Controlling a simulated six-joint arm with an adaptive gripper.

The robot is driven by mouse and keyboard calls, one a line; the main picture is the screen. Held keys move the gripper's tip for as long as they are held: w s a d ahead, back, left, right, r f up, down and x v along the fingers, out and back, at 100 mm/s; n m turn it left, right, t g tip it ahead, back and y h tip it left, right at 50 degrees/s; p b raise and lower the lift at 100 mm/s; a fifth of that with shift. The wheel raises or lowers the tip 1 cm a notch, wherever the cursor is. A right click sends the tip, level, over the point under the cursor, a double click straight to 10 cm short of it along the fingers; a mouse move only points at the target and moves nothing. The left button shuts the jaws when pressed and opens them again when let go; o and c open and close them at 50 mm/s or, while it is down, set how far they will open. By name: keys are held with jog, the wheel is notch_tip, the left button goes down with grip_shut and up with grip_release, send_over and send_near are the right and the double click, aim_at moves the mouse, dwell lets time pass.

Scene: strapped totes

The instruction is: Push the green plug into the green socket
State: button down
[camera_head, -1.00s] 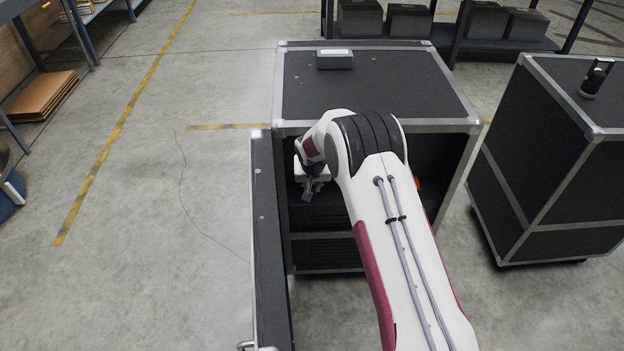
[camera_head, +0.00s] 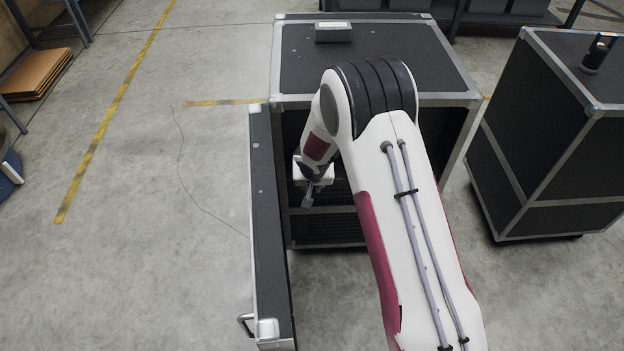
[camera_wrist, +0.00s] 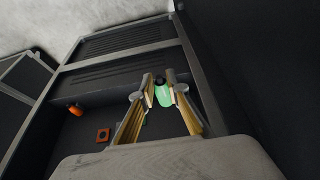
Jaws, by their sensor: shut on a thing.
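The green plug (camera_wrist: 163,96) shows in the wrist view between the fingertips of my gripper (camera_wrist: 162,84). The fingers are shut on it, and its dark end points away from my palm. In the head view my gripper (camera_head: 308,196) is at the open front of the black case, at its left side. The plug cannot be made out there. I cannot make out the green socket; the fingers and palm hide part of the case interior in the wrist view.
An orange plug-like piece (camera_wrist: 76,110) and a square orange socket (camera_wrist: 102,135) are inside the black case (camera_head: 375,60). Its open door (camera_head: 268,220) stands to the left of my gripper. A small box (camera_head: 333,32) lies on top. A second case (camera_head: 560,140) stands right.

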jog(key=shift+s, duration=1.25)
jog(key=shift+s, duration=0.15)
jog(key=shift+d, duration=0.15)
jog(key=w+d+f+m, duration=0.1)
jog(key=w+d+f, duration=0.4)
jog(key=w+d, duration=0.6)
jog(key=shift+w+d+f, duration=0.2)
jog(key=shift+w+d, duration=0.2)
jog(key=shift+w, duration=1.2)
dwell(0.9)
